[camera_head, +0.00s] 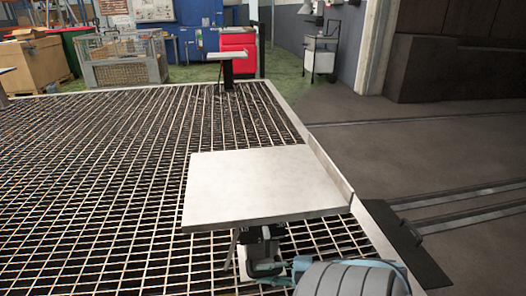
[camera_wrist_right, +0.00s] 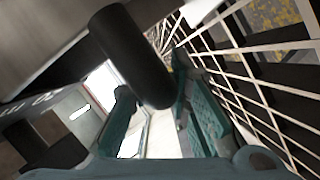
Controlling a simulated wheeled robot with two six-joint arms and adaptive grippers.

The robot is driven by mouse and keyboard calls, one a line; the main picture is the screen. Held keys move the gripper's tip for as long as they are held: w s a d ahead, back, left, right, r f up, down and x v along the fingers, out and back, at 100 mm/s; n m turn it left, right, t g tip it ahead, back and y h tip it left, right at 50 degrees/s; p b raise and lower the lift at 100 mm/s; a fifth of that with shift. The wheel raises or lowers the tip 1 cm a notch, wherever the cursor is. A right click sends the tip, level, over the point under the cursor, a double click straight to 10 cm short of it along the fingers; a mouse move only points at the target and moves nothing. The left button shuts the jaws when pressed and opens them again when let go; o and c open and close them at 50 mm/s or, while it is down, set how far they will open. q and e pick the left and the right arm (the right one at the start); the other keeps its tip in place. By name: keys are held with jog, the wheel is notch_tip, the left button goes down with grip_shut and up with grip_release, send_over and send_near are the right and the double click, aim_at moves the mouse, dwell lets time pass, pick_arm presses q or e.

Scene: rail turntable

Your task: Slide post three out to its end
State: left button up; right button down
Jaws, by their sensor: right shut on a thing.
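A flat pale metal plate (camera_head: 265,185) stands above the grating at the front right, with a dark support under its near edge. A similar small plate on a dark post (camera_head: 227,70) stands at the far edge. I cannot read which one is post three. My right gripper (camera_head: 262,266) is below the near edge of the front plate. In the right wrist view a black cylinder (camera_wrist_right: 130,55) runs between the teal fingers, and the gripper is shut on it. The plate hides part of the support. My left gripper is not in view.
The grating deck (camera_head: 100,160) is open to the left. A raised metal edge (camera_head: 300,130) borders its right side. Floor rails (camera_head: 460,195) lie beyond. A mesh crate (camera_head: 122,62), a red cabinet (camera_head: 238,48) and a trolley (camera_head: 320,52) stand at the back.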

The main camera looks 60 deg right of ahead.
jog(key=c, duration=1.5)
grip_release()
jog(key=shift+s, duration=0.1)
jog(key=v, duration=1.1)
jog(key=shift+s+d, duration=0.15)
jog(key=shift+s, duration=0.25)
